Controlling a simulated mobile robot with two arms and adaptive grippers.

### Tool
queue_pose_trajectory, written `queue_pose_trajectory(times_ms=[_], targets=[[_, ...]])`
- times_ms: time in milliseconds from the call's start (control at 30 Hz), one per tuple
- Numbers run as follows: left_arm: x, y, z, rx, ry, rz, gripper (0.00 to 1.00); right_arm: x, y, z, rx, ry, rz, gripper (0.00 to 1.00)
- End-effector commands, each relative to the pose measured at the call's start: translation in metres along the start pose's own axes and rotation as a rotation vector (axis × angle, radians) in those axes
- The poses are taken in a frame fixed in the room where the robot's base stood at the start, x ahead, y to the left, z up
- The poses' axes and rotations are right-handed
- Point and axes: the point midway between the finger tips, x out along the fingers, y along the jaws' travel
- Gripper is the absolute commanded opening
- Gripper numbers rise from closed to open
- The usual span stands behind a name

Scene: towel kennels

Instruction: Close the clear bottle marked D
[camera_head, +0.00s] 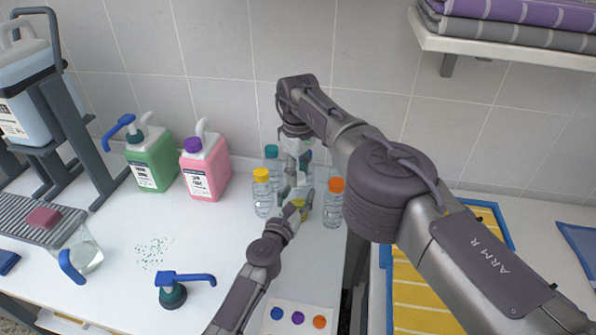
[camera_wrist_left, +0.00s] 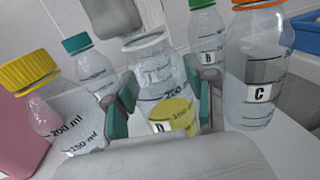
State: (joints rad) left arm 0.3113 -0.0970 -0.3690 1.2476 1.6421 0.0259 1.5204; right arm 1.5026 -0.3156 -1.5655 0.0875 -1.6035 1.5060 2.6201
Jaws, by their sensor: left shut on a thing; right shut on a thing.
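The clear bottle marked D (camera_wrist_left: 158,72) stands in the middle of the left wrist view, uncapped, with a pale ring at its mouth and a little yellow content low behind its label. My left gripper (camera_wrist_left: 160,103) is shut around its body, a teal pad on each side. In the head view my left gripper (camera_head: 297,203) reaches it from below, and arms hide most of the bottle. My right gripper (camera_head: 297,172) points down from above, over the bottle. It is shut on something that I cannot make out. Its grey end (camera_wrist_left: 112,14) shows above and behind the bottle in the wrist view.
Close around stand a yellow-capped bottle (camera_head: 262,194), a teal-capped bottle (camera_head: 272,160), orange-capped bottle C (camera_head: 333,205) and green-capped bottle B (camera_wrist_left: 207,38). Green (camera_head: 152,160) and pink (camera_head: 206,170) jugs stand left. A blue-handled pump (camera_head: 173,292) is front left.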

Motion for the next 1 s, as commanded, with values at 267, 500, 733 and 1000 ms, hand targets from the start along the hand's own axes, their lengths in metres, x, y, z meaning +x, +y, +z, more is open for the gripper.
queue_pose_trajectory(times_ms=[267, 500, 733, 1000], targets=[[-0.0001, 0.0009, -0.0012, -0.001, 0.002, 0.002, 0.00, 0.0000, -0.0014, -0.0003, 0.371, -0.001, -0.003, 0.27], [-0.0001, 0.0011, -0.0013, 0.000, 0.003, 0.003, 0.00, -0.0001, -0.0017, -0.0004, 0.394, -0.001, -0.003, 0.27], [-0.0002, 0.0011, -0.0014, 0.000, 0.003, 0.002, 0.00, -0.0001, -0.0017, -0.0005, 0.392, -0.001, -0.003, 0.63], [-0.0002, 0.0009, -0.0013, 0.000, 0.002, 0.002, 0.00, -0.0002, -0.0008, -0.0003, 0.393, 0.000, -0.002, 0.63]])
